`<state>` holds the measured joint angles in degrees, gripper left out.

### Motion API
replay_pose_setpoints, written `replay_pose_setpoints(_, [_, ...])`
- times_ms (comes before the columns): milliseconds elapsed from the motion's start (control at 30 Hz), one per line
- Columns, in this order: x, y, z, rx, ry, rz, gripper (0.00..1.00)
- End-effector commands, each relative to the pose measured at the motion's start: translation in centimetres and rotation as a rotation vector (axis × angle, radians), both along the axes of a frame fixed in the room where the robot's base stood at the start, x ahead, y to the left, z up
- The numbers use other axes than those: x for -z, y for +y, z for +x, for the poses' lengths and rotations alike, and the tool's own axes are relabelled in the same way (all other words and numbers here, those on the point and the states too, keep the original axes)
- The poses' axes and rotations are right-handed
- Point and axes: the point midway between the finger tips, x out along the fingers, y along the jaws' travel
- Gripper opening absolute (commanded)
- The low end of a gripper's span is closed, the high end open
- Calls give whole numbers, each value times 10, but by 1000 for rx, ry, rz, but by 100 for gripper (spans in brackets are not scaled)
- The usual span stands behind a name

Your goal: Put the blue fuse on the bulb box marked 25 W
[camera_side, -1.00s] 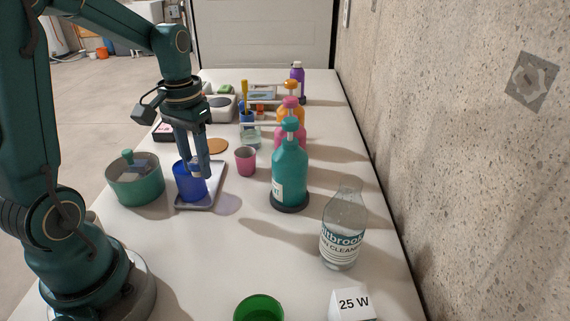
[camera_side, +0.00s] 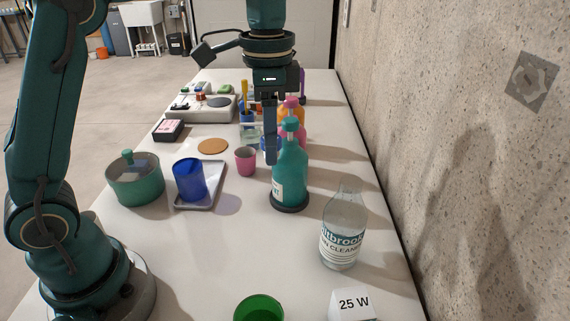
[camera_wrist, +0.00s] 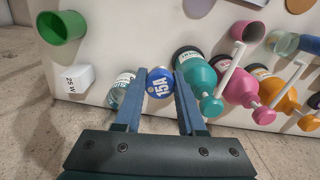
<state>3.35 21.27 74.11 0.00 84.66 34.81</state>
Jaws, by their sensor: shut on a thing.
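The blue fuse (camera_wrist: 159,84), with a white face marked 15A, is between the fingers of my gripper (camera_wrist: 160,100) in the wrist view. My gripper (camera_side: 270,158) is shut on it and holds it in the air by the teal pump bottle in the side view. The fuse is mostly hidden by the fingers there. The white bulb box marked 25 W (camera_side: 352,304) stands at the near right of the table, cut by the lower edge of the side view. It also shows at the left in the wrist view (camera_wrist: 80,78), with nothing seen on it.
A clear cleaner bottle (camera_side: 343,232) stands between the teal pump bottle (camera_side: 290,178) and the box. A green cup (camera_side: 259,308) is left of the box. A blue cup (camera_side: 188,181) stands on a grey tray (camera_side: 212,190). Several other pump bottles stand behind.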

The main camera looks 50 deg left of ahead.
Motion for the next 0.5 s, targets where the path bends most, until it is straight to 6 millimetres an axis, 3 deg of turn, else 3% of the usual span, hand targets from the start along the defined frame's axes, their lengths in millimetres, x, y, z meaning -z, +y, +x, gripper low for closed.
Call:
replay_pose_setpoints(33, [-4, -21, 1, 90, -3, 0, 0])
replay_pose_setpoints(200, [-15, -71, -7, 320, -2, -1, 0])
replay_pose_setpoints(500, [-17, -111, -21, 476, 2, 0, 0])
